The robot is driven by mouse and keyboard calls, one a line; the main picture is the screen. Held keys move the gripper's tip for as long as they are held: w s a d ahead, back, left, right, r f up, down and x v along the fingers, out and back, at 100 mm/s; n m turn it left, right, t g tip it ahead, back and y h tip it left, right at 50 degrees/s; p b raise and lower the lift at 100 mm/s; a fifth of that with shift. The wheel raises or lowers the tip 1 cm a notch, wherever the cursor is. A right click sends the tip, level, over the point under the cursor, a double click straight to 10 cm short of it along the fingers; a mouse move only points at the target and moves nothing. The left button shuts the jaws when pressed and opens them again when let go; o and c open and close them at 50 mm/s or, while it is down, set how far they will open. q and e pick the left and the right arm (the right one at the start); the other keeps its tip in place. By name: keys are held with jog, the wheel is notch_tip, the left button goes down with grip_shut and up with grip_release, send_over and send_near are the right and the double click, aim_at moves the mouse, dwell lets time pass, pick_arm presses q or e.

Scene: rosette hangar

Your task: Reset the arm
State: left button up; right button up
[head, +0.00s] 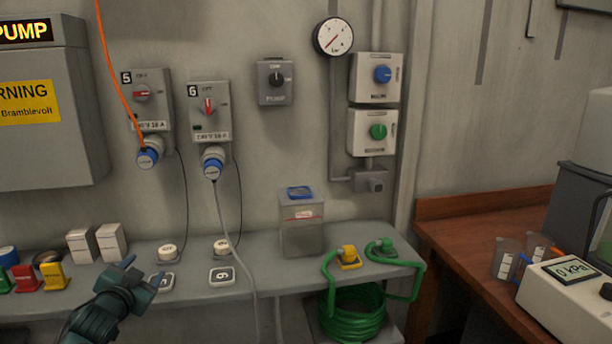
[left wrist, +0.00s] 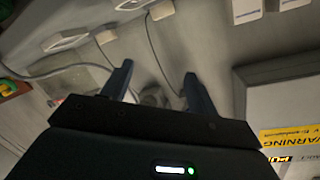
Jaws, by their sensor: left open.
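My left gripper (head: 145,272) is in the lower left of the head view, above the front part of the grey shelf (head: 195,298). Its two dark fingers are spread apart with nothing between them. They also show in the left wrist view (left wrist: 158,72), apart and empty, with the wall and its fittings behind them. The gripper partly covers a numbered tag on the shelf. My right gripper is not in view.
Switch boxes 5 (head: 156,108) and 6 (head: 222,122) hang on the wall, with plugs and cables below. A clear container (head: 301,235) and a green hose (head: 352,318) are to the right. Coloured blocks (head: 54,277) stand left. A wooden bench (head: 465,235) holds cups and a meter.

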pick_arm(q)
jog(key=s+d+f+g+h, duration=0.3)
jog(key=s+d+f+h, duration=0.1)
jog(key=s+d+f, duration=1.2)
jog(key=s+d+n+g+p, duration=0.1)
jog(key=s+d+p, duration=0.1)
jog(key=s+d, duration=0.3)
jog(key=s+d+n+g+h+p, duration=0.1)
jog(key=s+d, duration=0.4)
jog(key=s, duration=0.6)
jog(key=shift+s+d+p, duration=0.25)
jog(key=shift+d+p, duration=0.1)
jog(key=shift+p, duration=0.25)
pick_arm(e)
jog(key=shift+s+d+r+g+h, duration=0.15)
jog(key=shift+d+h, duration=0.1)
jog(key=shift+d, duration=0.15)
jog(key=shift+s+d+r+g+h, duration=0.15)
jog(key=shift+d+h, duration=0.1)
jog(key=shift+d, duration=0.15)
